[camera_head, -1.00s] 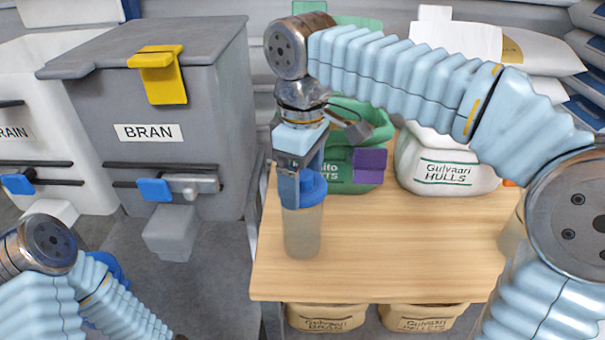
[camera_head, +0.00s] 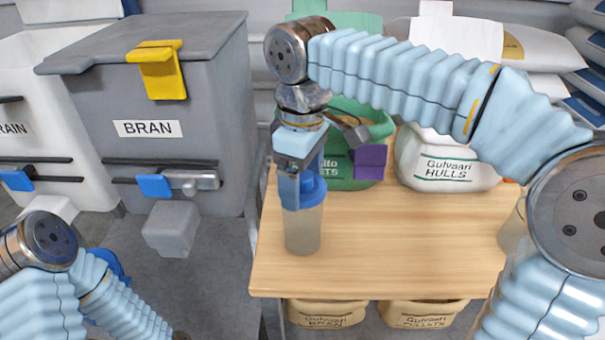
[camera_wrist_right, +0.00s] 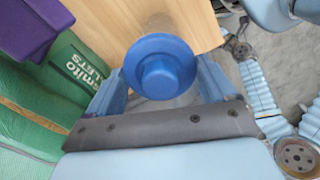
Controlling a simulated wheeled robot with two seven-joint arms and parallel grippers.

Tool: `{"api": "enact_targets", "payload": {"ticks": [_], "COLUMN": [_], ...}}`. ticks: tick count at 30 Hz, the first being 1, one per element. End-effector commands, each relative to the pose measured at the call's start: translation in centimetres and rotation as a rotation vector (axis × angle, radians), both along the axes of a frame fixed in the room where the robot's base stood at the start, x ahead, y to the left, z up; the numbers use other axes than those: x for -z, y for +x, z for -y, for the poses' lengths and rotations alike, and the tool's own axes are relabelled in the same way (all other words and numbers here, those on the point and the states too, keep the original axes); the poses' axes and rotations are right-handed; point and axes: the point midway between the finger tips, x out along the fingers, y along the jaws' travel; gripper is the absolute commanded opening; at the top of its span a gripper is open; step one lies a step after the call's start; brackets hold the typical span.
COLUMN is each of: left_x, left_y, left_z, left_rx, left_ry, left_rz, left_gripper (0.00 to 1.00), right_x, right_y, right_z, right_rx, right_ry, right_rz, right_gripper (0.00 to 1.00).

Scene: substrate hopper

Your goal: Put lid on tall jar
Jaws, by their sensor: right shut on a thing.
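The tall jar (camera_head: 303,232) is a translucent, greyish cylinder standing upright on the wooden table near its left edge. The blue lid (camera_head: 313,192) is at the jar's mouth; whether it is fully seated I cannot tell. My right gripper (camera_head: 301,187) comes down from above and is shut on the lid. In the right wrist view the round lid (camera_wrist_right: 161,67) with its raised knob lies between the fingers, and part of the jar (camera_wrist_right: 160,27) shows beyond it. My left arm shows at the lower left, but its gripper is not visible.
A green sack (camera_head: 350,180) with a purple clip (camera_head: 370,161) and a white hulls sack (camera_head: 440,165) stand behind on the table (camera_head: 400,250). The grey BRAN hopper (camera_head: 190,140) is to the left. The table's front middle is clear.

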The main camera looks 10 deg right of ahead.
Motion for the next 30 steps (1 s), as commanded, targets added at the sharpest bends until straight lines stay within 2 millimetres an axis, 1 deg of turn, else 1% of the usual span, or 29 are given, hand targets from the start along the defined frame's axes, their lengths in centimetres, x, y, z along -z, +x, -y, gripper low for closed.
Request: {"api": "enact_targets", "payload": {"ticks": [10,11,13,14,20,23,26,30], "left_x": [0.0,0.0,0.0,0.0,0.0,-0.2,-0.6,-1.5], "left_y": [0.0,0.0,0.0,0.0,0.0,0.0,0.0,0.0], "left_z": [0.0,0.0,0.0,0.0,0.0,0.1,0.1,0.1], "left_rx": [0.0,0.0,0.0,0.0,0.0,0.001,0.001,0.004], "left_ry": [0.0,0.0,0.0,0.0,0.0,-0.001,-0.001,-0.002], "left_rz": [0.0,0.0,0.0,0.0,0.0,0.0,0.0,0.0], "left_gripper": [1.0,1.0,1.0,1.0,1.0,1.0,1.0,1.0], "right_x": [0.1,0.1,0.1,0.1,0.1,-0.5,-2.1,-5.5], "right_y": [0.0,0.0,0.0,0.0,0.0,0.0,0.0,0.1], "right_z": [0.0,0.0,0.0,0.0,0.0,0.0,-0.1,0.0], "right_rx": [0.0,0.0,0.0,0.0,0.0,0.0,-0.001,0.0], "right_ry": [0.0,0.0,0.0,0.0,-0.001,0.0,0.001,0.002], "right_rz": [0.0,0.0,0.0,0.0,-0.001,0.0,0.002,0.003], "right_gripper": [0.56,0.88,0.98,1.0,1.0,1.0,1.0,1.0]}}
